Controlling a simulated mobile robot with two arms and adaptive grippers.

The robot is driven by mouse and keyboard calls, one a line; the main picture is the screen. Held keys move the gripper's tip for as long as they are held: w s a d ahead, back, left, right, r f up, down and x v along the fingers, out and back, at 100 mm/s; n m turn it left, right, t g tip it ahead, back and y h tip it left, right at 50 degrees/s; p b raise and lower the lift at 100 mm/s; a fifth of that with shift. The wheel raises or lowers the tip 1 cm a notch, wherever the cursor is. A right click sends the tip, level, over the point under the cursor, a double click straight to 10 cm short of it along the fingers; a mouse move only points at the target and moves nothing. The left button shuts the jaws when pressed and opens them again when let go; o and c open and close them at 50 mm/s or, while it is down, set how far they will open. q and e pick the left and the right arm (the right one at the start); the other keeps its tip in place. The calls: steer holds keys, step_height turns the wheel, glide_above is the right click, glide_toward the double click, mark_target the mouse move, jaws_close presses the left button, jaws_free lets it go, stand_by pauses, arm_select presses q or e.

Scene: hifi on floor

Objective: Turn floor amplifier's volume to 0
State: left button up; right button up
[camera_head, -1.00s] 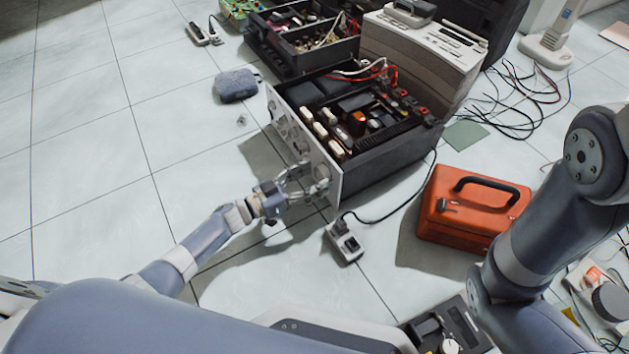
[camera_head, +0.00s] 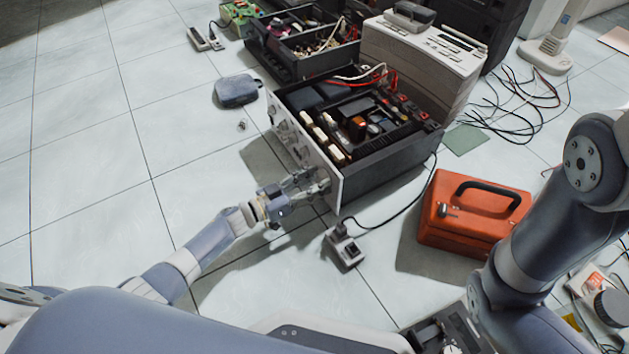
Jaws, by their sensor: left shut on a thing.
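The floor amplifier (camera_head: 390,160) is an open-topped dark box with its inner parts showing. Its pale front panel (camera_head: 298,150) faces left and carries a row of knobs, seen at a steep angle. My left gripper (camera_head: 312,186) is at the near end of that panel. Its fingers are shut on a knob there, the volume knob by its place, and largely hide it. The knob's pointer and scale cannot be read. My right arm (camera_head: 545,220) comes in at the right, but its gripper is out of view.
A power socket block (camera_head: 345,247) lies on the floor just below the amplifier, its cable running right. An orange toolbox (camera_head: 470,217) stands to the right. A grey pouch (camera_head: 237,91) lies beyond the panel. The tiles at left are clear.

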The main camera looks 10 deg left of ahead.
arm_select(q)
steer(key=n+p, duration=0.2)
steer(key=n, duration=0.1)
steer(key=shift+r, duration=0.1)
steer(key=n+p, duration=0.1)
steer(key=n, duration=0.3)
steer(key=shift+n, duration=0.4)
steer(key=n, duration=0.2)
steer(key=shift+w+n+p, duration=0.1)
steer(key=shift+n+p, duration=0.25)
steer(key=shift+n, duration=0.05)
steer(key=n, duration=0.3)
steer(key=shift+f, duration=0.2)
steer(key=n, duration=0.3)
steer(key=shift+n, duration=0.7)
